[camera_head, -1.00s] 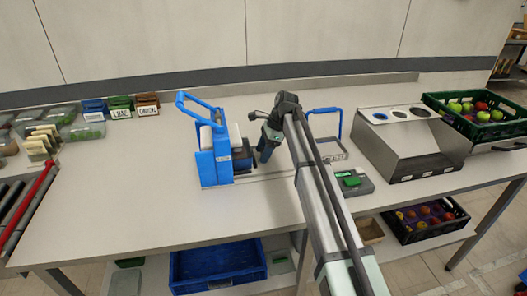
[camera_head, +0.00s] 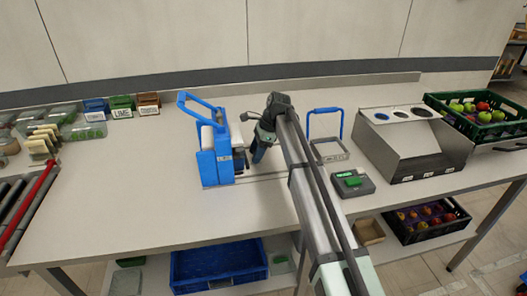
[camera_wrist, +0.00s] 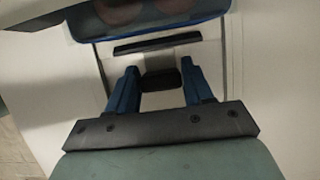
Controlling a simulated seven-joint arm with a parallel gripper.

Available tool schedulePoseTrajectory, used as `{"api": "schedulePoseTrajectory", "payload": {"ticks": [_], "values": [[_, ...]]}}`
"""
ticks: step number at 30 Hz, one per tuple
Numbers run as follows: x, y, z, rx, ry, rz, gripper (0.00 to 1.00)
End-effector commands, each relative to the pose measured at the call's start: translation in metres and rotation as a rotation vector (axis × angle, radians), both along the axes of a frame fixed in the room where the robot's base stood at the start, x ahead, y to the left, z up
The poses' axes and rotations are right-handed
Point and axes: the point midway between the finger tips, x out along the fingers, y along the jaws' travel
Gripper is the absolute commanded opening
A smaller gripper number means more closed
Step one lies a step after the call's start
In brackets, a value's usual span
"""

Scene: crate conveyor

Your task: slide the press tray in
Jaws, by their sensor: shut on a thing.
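The blue press (camera_head: 215,160) stands upright on the bench left of centre, its blue lever handle raised at the upper left. My gripper (camera_head: 259,153) is just right of the press, low over the bench. In the wrist view, my gripper (camera_wrist: 160,88) has its blue fingers on either side of a small dark handle block (camera_wrist: 160,79) and is shut on it. The blue-edged press tray (camera_wrist: 205,22) is ahead at the top of that view, with round reddish items in it, cut off by the frame. In the head view the tray is mostly hidden by the press.
A blue-handled frame (camera_head: 326,148) and a small grey device with a green display (camera_head: 352,184) lie to the right. A metal chute box (camera_head: 410,150) and a green crate of fruit (camera_head: 436,101) stand farther right.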

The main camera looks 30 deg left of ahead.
Motion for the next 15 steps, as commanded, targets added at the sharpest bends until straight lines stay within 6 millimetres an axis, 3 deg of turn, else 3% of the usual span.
{"api": "schedulePoseTrajectory", "payload": {"ticks": [10,11,15], "values": [[-0.0099,0.0101,0.0003,0.002,0.002,0.000,0.00],[-0.0102,0.0103,0.0004,0.003,0.003,0.001,0.52],[-0.0099,0.0100,0.0003,0.002,0.001,0.001,0.65]]}}
